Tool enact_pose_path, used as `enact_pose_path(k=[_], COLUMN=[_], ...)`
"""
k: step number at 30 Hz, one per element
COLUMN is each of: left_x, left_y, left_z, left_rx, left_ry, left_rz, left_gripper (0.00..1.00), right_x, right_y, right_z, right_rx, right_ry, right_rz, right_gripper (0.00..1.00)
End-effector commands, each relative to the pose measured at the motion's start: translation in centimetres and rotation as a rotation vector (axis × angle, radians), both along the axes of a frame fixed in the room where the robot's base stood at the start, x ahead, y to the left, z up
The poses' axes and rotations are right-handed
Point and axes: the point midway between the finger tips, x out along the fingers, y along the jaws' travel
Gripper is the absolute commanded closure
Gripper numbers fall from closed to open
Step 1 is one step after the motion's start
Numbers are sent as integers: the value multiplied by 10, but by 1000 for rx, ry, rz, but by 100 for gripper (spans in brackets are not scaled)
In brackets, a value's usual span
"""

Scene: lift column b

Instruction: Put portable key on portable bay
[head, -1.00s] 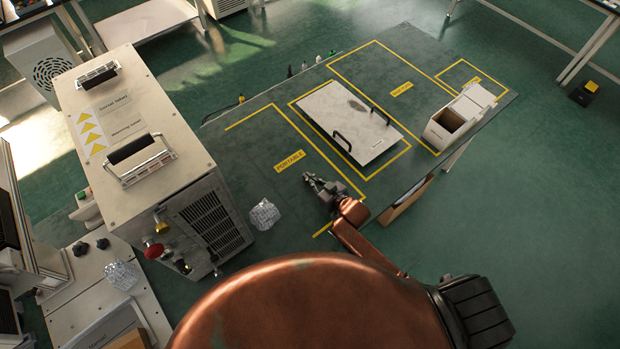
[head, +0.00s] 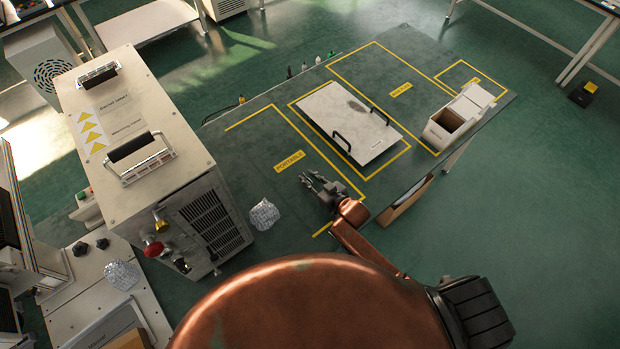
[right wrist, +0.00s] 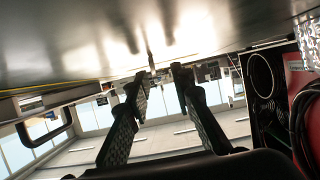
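The portable bay (head: 258,139) is the yellow-outlined area on the dark green table, with a yellow label (head: 289,161) that seems to read PORTABLE. Its visible surface is bare apart from the label. I cannot make out a portable key in either view. My right gripper (head: 312,179) is over the front right part of this bay, near its yellow line. In the right wrist view its two fingers (right wrist: 162,80) stand apart with nothing held between them. My left gripper is not in view.
A pale panel with two black handles (head: 352,122) lies in the middle outlined area. A white open box (head: 447,125) stands at the table's right. A large cabinet (head: 150,125) and a crumpled clear item (head: 264,214) are at left. Small items line the back edge.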

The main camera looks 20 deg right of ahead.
Motion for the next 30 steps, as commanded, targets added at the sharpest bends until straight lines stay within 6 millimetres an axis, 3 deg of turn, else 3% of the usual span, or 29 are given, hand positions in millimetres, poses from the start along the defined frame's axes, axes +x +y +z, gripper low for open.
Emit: enact_pose_path(k=[1, 5, 9, 21, 30], left_x=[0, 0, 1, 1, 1], left_y=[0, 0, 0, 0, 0], left_z=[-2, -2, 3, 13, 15], left_rx=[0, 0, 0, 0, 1], left_ry=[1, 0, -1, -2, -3], left_rz=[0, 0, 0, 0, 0], left_gripper=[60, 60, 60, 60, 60], right_x=[-9, -9, -12, -81, -106], right_y=[3, 3, 1, -31, -42], right_z=[-21, -18, -5, 32, 46], right_rx=[5, 5, 4, 1, 0], right_ry=[35, 34, 35, 24, 20], right_rz=[1, 0, -1, -3, -2], right_gripper=[78, 78, 78, 78, 78])
